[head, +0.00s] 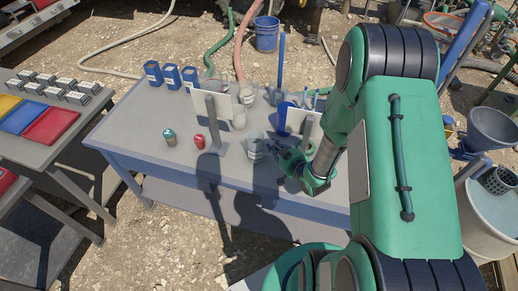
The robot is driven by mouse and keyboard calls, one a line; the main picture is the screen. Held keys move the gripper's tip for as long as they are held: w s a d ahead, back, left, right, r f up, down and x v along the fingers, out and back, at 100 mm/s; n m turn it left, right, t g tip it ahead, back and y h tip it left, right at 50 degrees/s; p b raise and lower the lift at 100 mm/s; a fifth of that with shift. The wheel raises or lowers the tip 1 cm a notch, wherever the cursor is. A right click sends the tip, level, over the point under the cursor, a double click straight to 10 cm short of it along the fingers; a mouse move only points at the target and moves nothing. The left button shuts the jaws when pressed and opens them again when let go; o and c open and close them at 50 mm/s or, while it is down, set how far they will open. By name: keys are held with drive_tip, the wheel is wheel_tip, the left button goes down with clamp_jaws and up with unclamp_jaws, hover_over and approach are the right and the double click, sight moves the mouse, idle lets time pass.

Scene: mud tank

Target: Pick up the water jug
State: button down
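A clear vessel with a pale label (255,149) stands near the front edge of the grey-topped table, just left of my gripper. It may be the water jug, but it is too small to be certain. My gripper (276,148) is low over the table at the end of my green arm, its dark fingers pointing toward this vessel. I cannot tell whether they touch it, or whether they are open or shut. Another clear labelled vessel (247,94) stands farther back, with a pale cup (239,119) in front of it.
The table (140,130) also holds blue boxes (171,75), a grey upright stand (211,120), a green-topped jar (170,138) and a red jar (199,141). A white panel and blue item (287,117) stand behind my gripper. The table's front left is clear.

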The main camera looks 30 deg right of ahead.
sight(274, 143)
drive_tip(key=shift+r, duration=0.3)
idle(0.4)
drive_tip(key=shift+r+p, duration=0.6)
drive_tip(key=shift+r, duration=1.05)
drive_tip(key=shift+s+a, duration=0.2)
drive_tip(key=shift+s, duration=0.4)
drive_tip(key=shift+s+a, duration=0.15)
drive_tip(key=shift+s, duration=0.45)
drive_tip(key=s+a+r+p, duration=0.1)
drive_tip(key=s+a, duration=0.3)
drive_tip(key=s, duration=0.8)
drive_tip(key=shift+s+p, duration=0.3)
drive_tip(key=shift+p, duration=0.15)
drive_tip(key=shift+s+a+r, duration=0.1)
drive_tip(key=shift+r, duration=0.1)
